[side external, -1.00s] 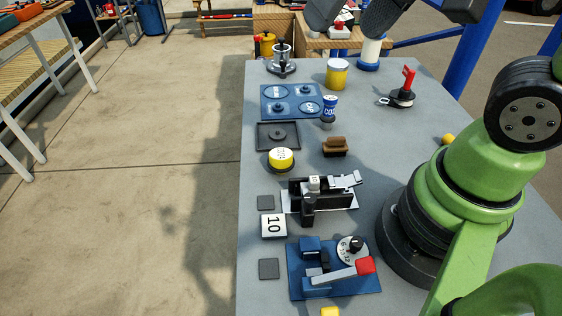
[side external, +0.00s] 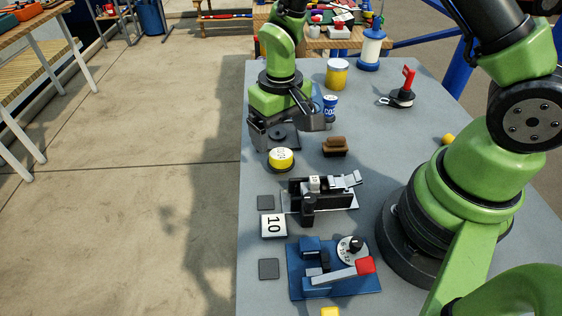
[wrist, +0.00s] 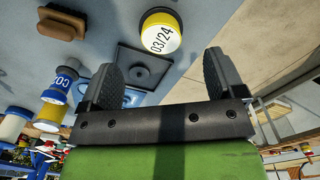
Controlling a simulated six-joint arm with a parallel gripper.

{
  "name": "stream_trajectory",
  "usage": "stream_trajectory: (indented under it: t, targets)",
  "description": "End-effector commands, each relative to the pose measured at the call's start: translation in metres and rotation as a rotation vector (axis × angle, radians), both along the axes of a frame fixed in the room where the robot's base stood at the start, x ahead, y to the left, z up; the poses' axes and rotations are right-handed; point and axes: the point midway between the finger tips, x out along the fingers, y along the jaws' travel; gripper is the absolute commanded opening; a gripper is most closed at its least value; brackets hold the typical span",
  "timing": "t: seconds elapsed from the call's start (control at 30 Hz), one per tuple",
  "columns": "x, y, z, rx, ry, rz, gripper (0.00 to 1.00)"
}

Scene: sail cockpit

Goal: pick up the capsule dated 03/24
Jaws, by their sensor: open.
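The capsule dated 03/24 (side external: 281,157) is a short yellow cylinder with a white top and dark base, standing near the table's left edge. In the wrist view its label reads 03/24 (wrist: 160,36), and it lies between and beyond my fingertips. My gripper (side external: 289,132) is open and empty, pointing down over the dark square tray, just behind the capsule and apart from it. Both fingers of my gripper (wrist: 163,62) show in the wrist view, spread wide.
A blue CO2 canister (side external: 330,108) stands right beside my gripper. A brown block (side external: 335,147) lies right of the capsule. A yellow-and-white can (side external: 337,73) stands farther back.

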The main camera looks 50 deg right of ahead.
Motion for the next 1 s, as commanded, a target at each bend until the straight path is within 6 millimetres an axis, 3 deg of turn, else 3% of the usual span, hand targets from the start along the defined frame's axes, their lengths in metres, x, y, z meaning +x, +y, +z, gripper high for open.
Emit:
stream_trajectory:
  t: [0.5, 0.77, 0.8, 1.0]
  targets:
    - [0.000, 0.002, -0.058, 0.002, 0.001, 0.000, 0.89]
    - [0.000, 0.002, -0.062, 0.003, -0.003, 0.000, 0.89]
    - [0.000, 0.002, -0.062, 0.003, -0.002, 0.000, 0.86]
    - [0.000, 0.002, -0.062, 0.003, -0.002, 0.000, 0.40]
